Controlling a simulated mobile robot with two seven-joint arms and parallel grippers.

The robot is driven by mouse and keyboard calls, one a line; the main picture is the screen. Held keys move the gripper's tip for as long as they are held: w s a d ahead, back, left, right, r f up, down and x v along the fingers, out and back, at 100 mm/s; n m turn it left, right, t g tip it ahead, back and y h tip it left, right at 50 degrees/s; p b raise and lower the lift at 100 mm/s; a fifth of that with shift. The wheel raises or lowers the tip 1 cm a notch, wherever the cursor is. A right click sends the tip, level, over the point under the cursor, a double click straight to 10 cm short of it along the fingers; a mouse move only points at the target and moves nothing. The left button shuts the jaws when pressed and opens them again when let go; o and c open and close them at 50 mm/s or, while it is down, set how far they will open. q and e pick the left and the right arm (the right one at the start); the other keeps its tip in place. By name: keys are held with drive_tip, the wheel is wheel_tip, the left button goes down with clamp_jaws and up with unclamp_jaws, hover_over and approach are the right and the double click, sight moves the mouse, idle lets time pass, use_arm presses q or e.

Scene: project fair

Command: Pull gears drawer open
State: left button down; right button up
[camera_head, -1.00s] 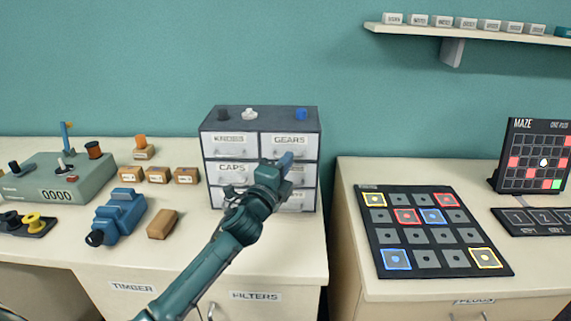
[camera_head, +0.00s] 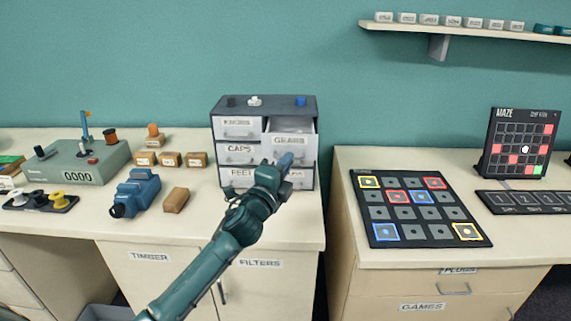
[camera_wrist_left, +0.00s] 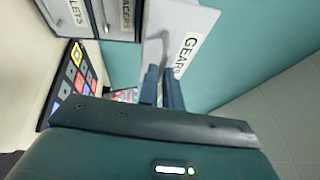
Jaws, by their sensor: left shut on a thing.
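The small grey drawer cabinet (camera_head: 264,104) stands on the left counter against the teal wall. Its gears drawer (camera_head: 290,140), upper right, sticks out past the knobs drawer (camera_head: 238,122) beside it, and its inside shows from above. My left gripper (camera_head: 284,163) is at the front of the gears drawer. My right gripper is in no view.
A blue device (camera_head: 136,192), a brown block (camera_head: 175,199) and a grey counter box (camera_head: 75,163) stand left of the cabinet. A gap separates this counter from the right one, which holds a black tile board (camera_head: 405,226) and a maze panel (camera_head: 517,141).

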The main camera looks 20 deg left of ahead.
use_arm(q)
drive_tip(key=shift+w+a, duration=0.1)
drive_tip(key=shift+w, duration=0.1)
drive_tip(key=c, duration=1.6)
unclamp_jaws()
drive_tip(key=shift+o, duration=0.2)
drive_tip(key=s+a+f+b, duration=0.1)
drive_tip(key=s+f+b, duration=0.1)
drive_tip(key=s, duration=1.1)
drive_tip(key=shift+a, duration=0.25)
drive_tip(key=shift+f, duration=0.1)
drive_tip(key=s+d+f+n+g, duration=0.3)
drive_tip(key=s+f+n, duration=0.5)
drive_tip(key=f, duration=0.5)
drive_tip(key=s+d+f+n+g+h+p, duration=0.1)
drive_tip(key=s+d+f+n+g, duration=0.3)
drive_tip(key=s+f+n, duration=0.5)
drive_tip(key=s+f+g, duration=0.2)
drive_tip(key=s+f, duration=0.1)
drive_tip(key=shift+s+d+f+p, duration=0.15)
drive_tip(key=shift+s+f+p, duration=0.1)
drive_tip(key=shift+f+p, duration=0.1)
